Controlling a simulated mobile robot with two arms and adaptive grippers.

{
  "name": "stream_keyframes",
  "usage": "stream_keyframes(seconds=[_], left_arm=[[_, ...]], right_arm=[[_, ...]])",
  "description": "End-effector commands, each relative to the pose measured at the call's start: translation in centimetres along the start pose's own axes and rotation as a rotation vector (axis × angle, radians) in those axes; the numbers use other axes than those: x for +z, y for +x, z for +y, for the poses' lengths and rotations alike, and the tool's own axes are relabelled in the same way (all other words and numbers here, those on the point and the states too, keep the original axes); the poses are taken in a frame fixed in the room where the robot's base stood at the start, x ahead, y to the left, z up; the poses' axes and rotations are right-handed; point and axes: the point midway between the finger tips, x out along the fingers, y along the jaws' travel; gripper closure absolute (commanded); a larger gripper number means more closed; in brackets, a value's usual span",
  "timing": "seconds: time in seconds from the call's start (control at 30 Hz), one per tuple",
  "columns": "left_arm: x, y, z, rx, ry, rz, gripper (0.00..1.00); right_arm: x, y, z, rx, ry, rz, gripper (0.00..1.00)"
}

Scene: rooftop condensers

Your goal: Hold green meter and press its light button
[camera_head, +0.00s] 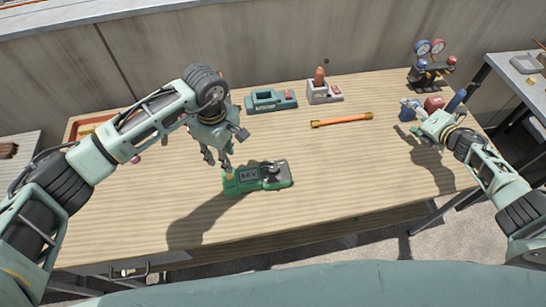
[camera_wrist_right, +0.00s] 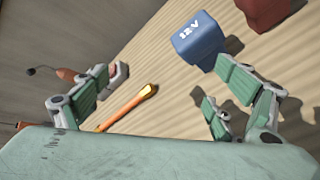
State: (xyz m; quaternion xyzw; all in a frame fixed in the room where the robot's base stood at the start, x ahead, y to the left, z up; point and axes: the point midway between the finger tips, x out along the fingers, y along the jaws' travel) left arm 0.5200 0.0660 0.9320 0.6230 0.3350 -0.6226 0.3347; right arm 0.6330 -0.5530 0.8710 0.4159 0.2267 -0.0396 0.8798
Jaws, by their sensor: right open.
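The green meter (camera_head: 243,184) lies flat near the front middle of the table, with lettering on its face, a dark grey section at its right and a yellowish knob at its left end. I cannot tell which part is the light button. My left gripper (camera_head: 218,163) hangs just above the meter's left end, pointing down, its fingers apart and empty. My right gripper (camera_head: 415,112) is open and empty at the table's right side, close to a blue block (camera_head: 405,115). In the right wrist view the block, marked 12V (camera_wrist_right: 198,42), sits beyond the spread fingers (camera_wrist_right: 168,92).
The wooden table (camera_head: 340,180) is clear right of the meter. Behind lie a teal device (camera_head: 262,104), a grey holder with a brown-tipped piece (camera_head: 322,95) and an orange rod (camera_head: 341,120). A gauge set (camera_head: 430,70) and a red block (camera_head: 434,103) stand at right, an orange tray (camera_head: 76,127) at left.

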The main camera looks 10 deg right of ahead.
Motion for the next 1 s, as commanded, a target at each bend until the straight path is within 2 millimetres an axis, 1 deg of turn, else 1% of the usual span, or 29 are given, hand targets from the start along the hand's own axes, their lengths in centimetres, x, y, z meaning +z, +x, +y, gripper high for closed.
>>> stream_keyframes(seconds=[0.03,0.07,0.1,0.17,0.2,0.27,0.3,0.37,0.4,0.47,0.5,0.57,0.6,0.67,0.7,0.77,0.8,0.9,1.0], left_arm=[[0.0,0.0,0.0,0.0,0.0,0.0,0.69],[0.0,0.0,0.0,0.0,0.0,0.0,0.69],[0.0,0.0,0.0,0.0,0.0,0.0,0.69],[0.0,0.0,0.0,0.0,0.0,0.0,0.69],[0.0,0.0,0.0,0.0,0.0,0.0,0.69],[0.0,0.0,0.0,0.0,0.0,0.0,0.69],[0.0,0.0,0.0,0.0,0.0,0.0,0.69],[0.0,0.0,0.0,0.0,0.0,0.0,0.69],[0.0,0.0,0.0,0.0,0.0,0.0,0.69],[0.0,0.0,0.0,0.0,0.0,0.0,0.69],[0.0,0.0,0.0,0.0,0.0,0.0,0.69],[0.0,0.0,0.0,0.0,0.0,0.0,0.69],[0.0,0.0,0.0,0.0,0.0,0.0,0.69],[0.0,0.0,0.0,0.0,0.0,0.0,0.69],[0.0,0.0,0.0,0.0,0.0,0.0,0.69],[0.0,0.0,0.0,0.0,0.0,0.0,0.69],[0.0,0.0,0.0,0.0,0.0,0.0,0.69],[0.0,0.0,0.0,0.0,0.0,0.0,0.69],[0.0,0.0,0.0,0.0,0.0,0.0,0.69]], right_arm=[[-1.5,1.3,2.8,0.05,-0.081,0.055,0.11],[-2.5,1.8,4.2,0.075,-0.133,0.089,0.11],[-3.8,2.5,6.1,0.11,-0.207,0.134,0.11],[-6.0,3.4,8.9,0.164,-0.322,0.206,0.11],[-7.4,3.8,10.8,0.201,-0.406,0.254,0.11],[-9.8,4.4,13.5,0.257,-0.542,0.33,0.11],[-11.7,4.6,15.0,0.292,-0.622,0.386,0.11],[-14.9,4.6,16.7,0.336,-0.666,0.46,0.11],[-17.1,4.5,17.9,0.367,-0.708,0.513,0.11],[-20.2,4.3,19.8,0.413,-0.774,0.59,0.11],[-22.3,4.0,20.8,0.442,-0.821,0.645,0.11],[-25.4,3.4,22.4,0.486,-0.902,0.731,0.11],[-27.5,2.8,23.4,0.514,-0.961,0.79,0.11],[-30.8,1.8,24.9,0.554,-1.067,0.886,0.11],[-32.9,0.9,25.7,0.576,-1.147,0.953,0.11],[-36.0,-0.5,26.8,0.603,-1.296,1.061,0.11],[-37.5,-1.4,27.3,0.609,-1.4,1.126,0.11],[-39.7,-3.1,27.9,0.582,-1.645,1.248,0.11],[-40.5,-4.1,28.4,0.526,-1.847,1.315,0.11]])
